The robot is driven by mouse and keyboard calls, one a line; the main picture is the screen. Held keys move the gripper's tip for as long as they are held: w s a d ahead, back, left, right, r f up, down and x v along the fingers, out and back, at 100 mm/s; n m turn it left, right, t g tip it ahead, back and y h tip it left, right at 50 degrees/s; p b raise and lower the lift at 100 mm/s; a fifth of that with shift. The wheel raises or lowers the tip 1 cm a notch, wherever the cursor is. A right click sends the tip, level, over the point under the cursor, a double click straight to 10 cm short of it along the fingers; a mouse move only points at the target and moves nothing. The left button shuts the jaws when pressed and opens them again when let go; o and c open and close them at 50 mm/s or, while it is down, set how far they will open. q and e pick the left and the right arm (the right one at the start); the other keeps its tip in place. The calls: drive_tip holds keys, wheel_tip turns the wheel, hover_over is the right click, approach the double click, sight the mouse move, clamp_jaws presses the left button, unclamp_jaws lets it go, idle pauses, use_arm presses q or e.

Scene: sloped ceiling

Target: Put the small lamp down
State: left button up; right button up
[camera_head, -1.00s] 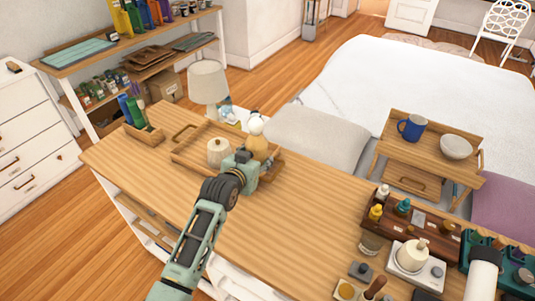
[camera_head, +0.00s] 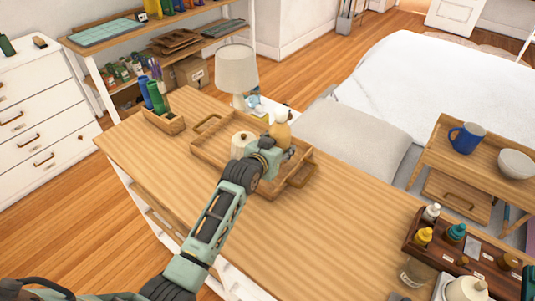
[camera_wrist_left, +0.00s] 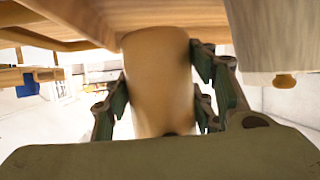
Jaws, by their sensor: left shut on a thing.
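The small lamp (camera_head: 280,131) has an amber body and a rounded white top. It stands upright at the back right part of the wooden tray (camera_head: 210,160) on the long wooden table. My left gripper (camera_head: 268,150) is shut around its body. In the left wrist view the tan body (camera_wrist_left: 157,75) sits between the two green fingers (camera_wrist_left: 160,95), and its end meets the wood of the tray or is very close to it. I cannot tell whether it touches. The gripper hides the lamp's lower part in the head view. My right gripper is not in view.
A white lidded canister (camera_head: 240,144) stands in the tray, left of the small lamp. A larger shaded lamp (camera_head: 237,70) is behind. A pen holder (camera_head: 165,120) stands at the left. Bottles (camera_head: 423,237) crowd the table's right end. The table's middle (camera_head: 330,215) is clear.

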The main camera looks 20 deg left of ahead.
use_arm(q)
drive_tip(key=shift+w+a+f, duration=0.1)
drive_tip(key=shift+a+f, duration=0.05)
drive_tip(key=shift+f, duration=0.05)
drive_tip(key=shift+f+b, duration=0.25)
drive_tip(key=shift+b, duration=0.15)
drive_tip(key=f+b, duration=0.1)
drive_tip(key=s+d+f+b, duration=0.1)
drive_tip(key=b, duration=0.1)
drive_tip(key=shift+d+f, duration=0.1)
drive_tip(key=shift+f, duration=0.15)
drive_tip(key=shift+w+f, duration=0.15)
drive_tip(key=shift+w, duration=0.1)
drive_tip(key=shift+w+a, duration=0.1)
drive_tip(key=shift+a, duration=0.15)
drive_tip(key=shift+s, duration=0.2)
drive_tip(key=o, duration=1.2)
drive_tip(key=shift+f, duration=0.2)
drive_tip(key=shift+r, duration=0.25)
drive_tip(key=shift+s, duration=0.2)
drive_tip(key=v, duration=1)
drive_tip(key=shift+s+a+r, duration=0.1)
drive_tip(key=shift+s, duration=0.15)
drive_tip(key=shift+s+r, duration=0.2)
drive_tip(key=shift+s, duration=0.2)
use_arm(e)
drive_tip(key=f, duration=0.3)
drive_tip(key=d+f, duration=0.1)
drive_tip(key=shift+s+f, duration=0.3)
